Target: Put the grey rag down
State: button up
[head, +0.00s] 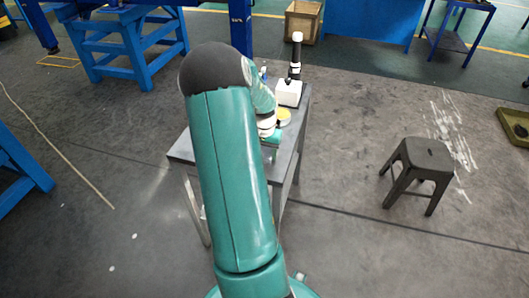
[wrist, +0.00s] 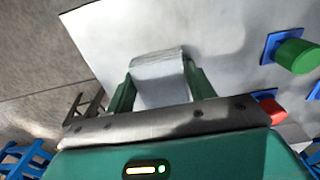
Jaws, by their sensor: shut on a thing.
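In the wrist view, the grey rag (wrist: 160,80) is a pale, folded cloth between the two green fingers of my gripper (wrist: 160,74). The gripper is shut on it. The rag is over the pale grey tabletop (wrist: 115,35); I cannot tell whether it touches the surface. In the head view, my arm covers much of the grey metal table (head: 180,148), and the rag and the fingertips are hidden behind it.
In the wrist view, a green cylinder (wrist: 297,55) on a blue base and a red piece (wrist: 271,109) are at right. In the head view, a white block (head: 289,93) stands at the table's far end. A dark stool (head: 418,157) stands on the floor at right.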

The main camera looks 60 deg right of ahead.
aim_at(264, 152)
jog(key=o, duration=1)
jog(key=shift+f, duration=0.1)
jog(key=shift+o, duration=0.2)
notch_tip(264, 152, up, 12)
jog(key=shift+r, duration=0.2)
